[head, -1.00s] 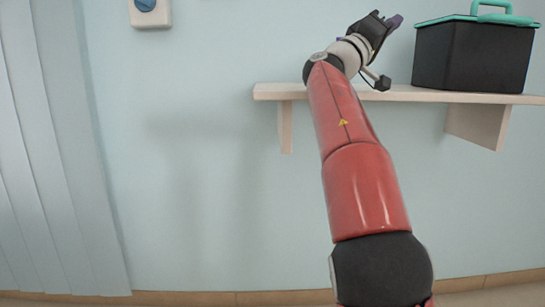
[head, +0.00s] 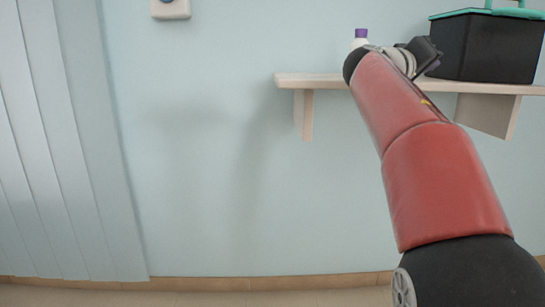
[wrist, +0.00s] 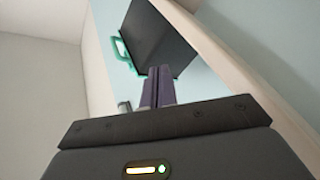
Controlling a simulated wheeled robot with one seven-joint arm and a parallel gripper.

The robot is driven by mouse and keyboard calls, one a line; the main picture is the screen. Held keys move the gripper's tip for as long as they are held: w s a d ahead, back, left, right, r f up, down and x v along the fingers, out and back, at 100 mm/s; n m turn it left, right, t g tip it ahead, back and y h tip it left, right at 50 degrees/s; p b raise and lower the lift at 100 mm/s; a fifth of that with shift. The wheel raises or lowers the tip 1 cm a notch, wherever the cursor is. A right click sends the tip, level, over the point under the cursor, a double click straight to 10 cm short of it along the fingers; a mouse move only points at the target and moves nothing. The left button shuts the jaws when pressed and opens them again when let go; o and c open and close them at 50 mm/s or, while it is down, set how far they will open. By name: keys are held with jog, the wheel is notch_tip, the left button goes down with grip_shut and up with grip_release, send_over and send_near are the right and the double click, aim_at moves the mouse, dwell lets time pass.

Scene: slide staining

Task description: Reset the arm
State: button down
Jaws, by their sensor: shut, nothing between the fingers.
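My gripper (head: 428,52) is at the far end of my red arm, in front of the wall shelf (head: 320,82) in the head view, mostly turned away. In the wrist view my gripper's two dark purple fingers (wrist: 158,86) lie together with nothing between them. They point toward the black box with a green handle, and I cannot tell how far off it is.
The black box (head: 487,47) with a green lid stands on the shelf's right part. A white bottle with a purple cap (head: 361,35) stands left of it, partly hidden by my arm. Pale vertical blinds (head: 60,150) hang at left.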

jog(key=s+a+f+n+g+y, duration=0.1)
jog(key=s+f+y, duration=0.35)
jog(key=f, duration=0.45)
jog(key=s+a+f+y, duration=0.1)
jog(key=s+f+y, duration=0.2)
jog(key=s+f, duration=0.4)
jog(key=s+a+f+g+y, duration=0.1)
jog(key=s+a+f+y, duration=0.2)
jog(key=s+a+f, duration=0.35)
jog(key=s+a+f+n+g+y, duration=0.1)
jog(key=s+a+f+y, duration=0.25)
jog(key=s+f, duration=0.5)
jog(key=s+a+f+g+y, duration=0.2)
jog(key=s+a+f, duration=0.35)
jog(key=f, duration=0.45)
notch_tip(320, 180, up, 13)
jog(key=p, duration=1.3)
jog(key=shift+d+f, duration=0.2)
